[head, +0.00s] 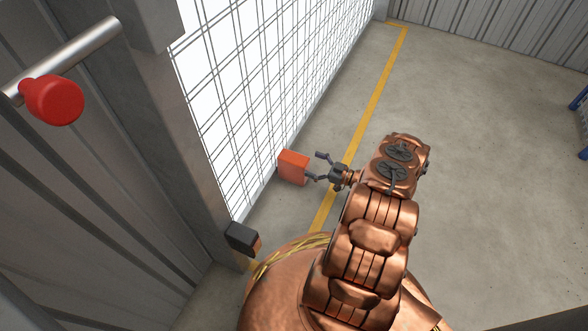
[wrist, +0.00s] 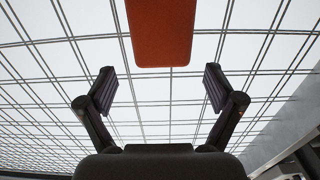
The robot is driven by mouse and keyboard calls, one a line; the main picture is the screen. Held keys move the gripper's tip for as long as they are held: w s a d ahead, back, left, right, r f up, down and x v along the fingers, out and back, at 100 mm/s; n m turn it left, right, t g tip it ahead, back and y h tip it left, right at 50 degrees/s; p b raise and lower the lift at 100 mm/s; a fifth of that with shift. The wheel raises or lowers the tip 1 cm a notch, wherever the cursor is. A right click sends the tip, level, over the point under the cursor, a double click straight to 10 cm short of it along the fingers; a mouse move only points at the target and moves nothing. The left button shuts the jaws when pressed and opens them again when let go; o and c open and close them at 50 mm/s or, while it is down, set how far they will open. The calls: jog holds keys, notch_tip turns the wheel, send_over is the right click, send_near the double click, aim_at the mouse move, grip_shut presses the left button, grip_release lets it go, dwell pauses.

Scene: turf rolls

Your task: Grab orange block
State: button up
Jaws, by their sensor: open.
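The orange block (head: 293,167) is a box shape beside the wire mesh panel in the head view. My gripper (head: 318,166) is open just to the right of it, with its fingers pointing at the block. In the wrist view the orange block (wrist: 161,32) shows at the top middle, cut off by the picture's upper edge. The open fingers of my gripper (wrist: 159,90) stand below it in that picture, one to each side of its line, with nothing between them. I cannot tell whether a fingertip touches the block.
The wire mesh panel (head: 250,95) runs close behind the block. A yellow floor line (head: 375,95) passes on the right. A grey post (head: 190,120) and a bar with a red knob (head: 53,100) are at left. The concrete floor (head: 490,150) at right is clear.

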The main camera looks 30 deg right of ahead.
aim_at(298, 159)
jog(key=b+x, duration=0.3)
jog(key=x, duration=0.2)
jog(key=shift+w+a+f, duration=0.1)
jog(key=shift+a+f, duration=0.1)
jog(key=shift+a, duration=0.1)
jog(key=shift+w+a+r, duration=0.1)
jog(key=shift+w+a, duration=0.1)
jog(key=shift+w, duration=0.15)
grip_shut()
dwell(0.4)
